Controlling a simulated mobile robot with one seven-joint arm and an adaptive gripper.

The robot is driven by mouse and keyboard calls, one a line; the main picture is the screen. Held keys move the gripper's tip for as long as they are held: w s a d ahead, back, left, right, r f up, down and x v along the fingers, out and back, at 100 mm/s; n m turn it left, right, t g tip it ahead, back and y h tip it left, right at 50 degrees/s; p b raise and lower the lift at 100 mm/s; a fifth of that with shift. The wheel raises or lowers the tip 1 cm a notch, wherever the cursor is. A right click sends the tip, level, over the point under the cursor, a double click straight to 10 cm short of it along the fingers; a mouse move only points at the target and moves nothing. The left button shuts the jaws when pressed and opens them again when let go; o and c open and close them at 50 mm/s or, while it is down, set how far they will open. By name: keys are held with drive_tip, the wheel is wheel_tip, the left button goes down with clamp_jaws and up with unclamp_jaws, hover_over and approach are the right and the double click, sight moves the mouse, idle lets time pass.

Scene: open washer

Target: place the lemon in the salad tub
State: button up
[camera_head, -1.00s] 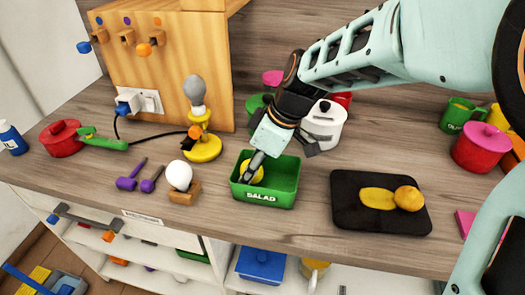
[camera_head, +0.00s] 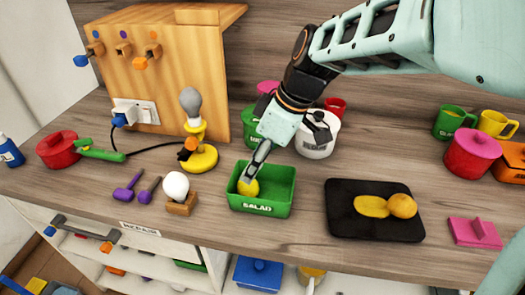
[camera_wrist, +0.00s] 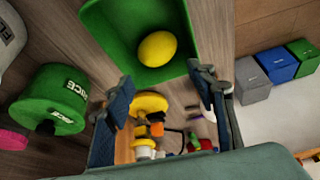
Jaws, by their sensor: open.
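The yellow lemon (camera_head: 248,188) lies inside the green salad tub (camera_head: 262,209), toward its left side. In the wrist view the lemon (camera_wrist: 157,48) rests on the floor of the tub (camera_wrist: 110,25), clear of the jaws. My gripper (camera_head: 252,174) reaches down over the tub, and its fingers partly cover the lemon in the head view. In the wrist view my gripper (camera_wrist: 163,95) has its fingers spread apart with nothing between them.
A black board (camera_head: 375,229) with yellow pieces (camera_head: 372,206) lies right of the tub. A white lidded pot (camera_head: 318,140) stands behind.

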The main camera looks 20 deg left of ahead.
drive_tip(key=v, duration=0.6)
idle(0.3)
